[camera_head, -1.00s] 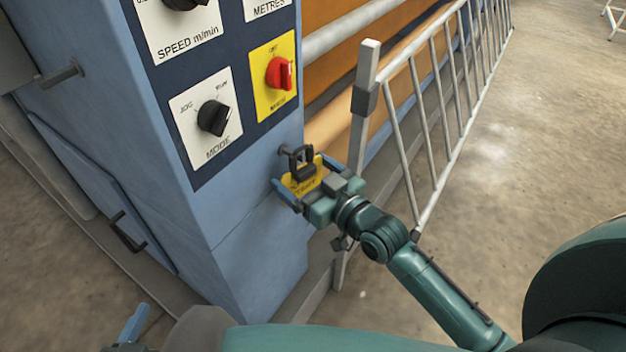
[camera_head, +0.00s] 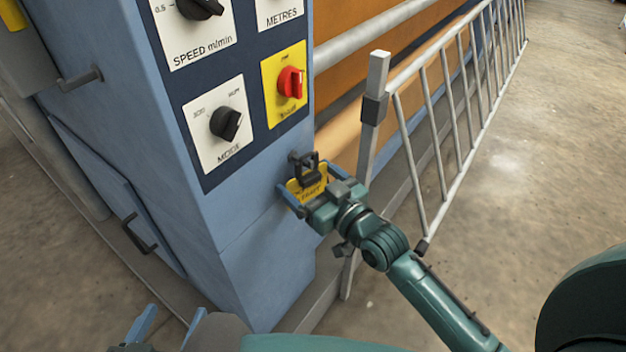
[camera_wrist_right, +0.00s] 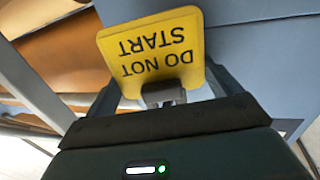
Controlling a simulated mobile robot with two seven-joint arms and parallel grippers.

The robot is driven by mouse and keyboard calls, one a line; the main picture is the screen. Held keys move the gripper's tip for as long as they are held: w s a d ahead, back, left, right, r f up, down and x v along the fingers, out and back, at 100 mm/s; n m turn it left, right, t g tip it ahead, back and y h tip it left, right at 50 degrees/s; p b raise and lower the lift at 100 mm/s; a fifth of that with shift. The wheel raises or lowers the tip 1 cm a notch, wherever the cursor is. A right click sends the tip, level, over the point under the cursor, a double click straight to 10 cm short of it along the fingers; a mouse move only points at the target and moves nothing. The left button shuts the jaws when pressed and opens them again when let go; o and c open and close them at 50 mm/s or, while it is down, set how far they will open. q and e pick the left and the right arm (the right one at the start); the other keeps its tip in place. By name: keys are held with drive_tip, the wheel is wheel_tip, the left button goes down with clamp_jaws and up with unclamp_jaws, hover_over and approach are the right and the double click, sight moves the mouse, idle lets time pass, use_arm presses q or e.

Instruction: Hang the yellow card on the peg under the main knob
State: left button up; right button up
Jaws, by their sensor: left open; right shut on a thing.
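The yellow card (camera_head: 313,190), with a dark loop (camera_head: 307,166) on its top edge, is upright between the blue fingers of my right gripper (camera_head: 306,181), which is shut on it. In the right wrist view the card (camera_wrist_right: 150,58) reads DO NOT START upside down. The main knob (camera_head: 291,82) is red on a yellow plate. The peg (camera_head: 295,157) sticks out of the blue cabinet below it, right beside the loop. I cannot tell whether the loop is around the peg or only in front of it. My left gripper (camera_head: 166,327) is open and empty at the bottom left.
The blue cabinet (camera_head: 262,265) carries a black MODE knob (camera_head: 226,123) and a speed knob. A grey post (camera_head: 374,110) and railing (camera_head: 448,130) stand close to the right of my right gripper. A cabinet handle (camera_head: 138,233) is at the left. Open floor lies right.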

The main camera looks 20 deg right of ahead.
drive_tip(key=shift+w+a+f, duration=0.15)
drive_tip(key=shift+a+f, duration=0.05)
drive_tip(key=shift+a, duration=0.05)
drive_tip(key=o, duration=0.7)
drive_tip(key=shift+s+d+f, duration=0.1)
drive_tip(key=shift+s+f, duration=0.05)
drive_tip(key=shift+s, duration=0.3)
use_arm(q)
drive_tip(key=shift+a+r+n+p, duration=0.4)
drive_tip(key=shift+r+p, duration=0.3)
drive_tip(key=shift+p, duration=0.15)
use_arm(e)
drive_tip(key=v, duration=1.2)
drive_tip(key=shift+s+d+r, duration=0.3)
drive_tip(key=shift+d+r, duration=0.1)
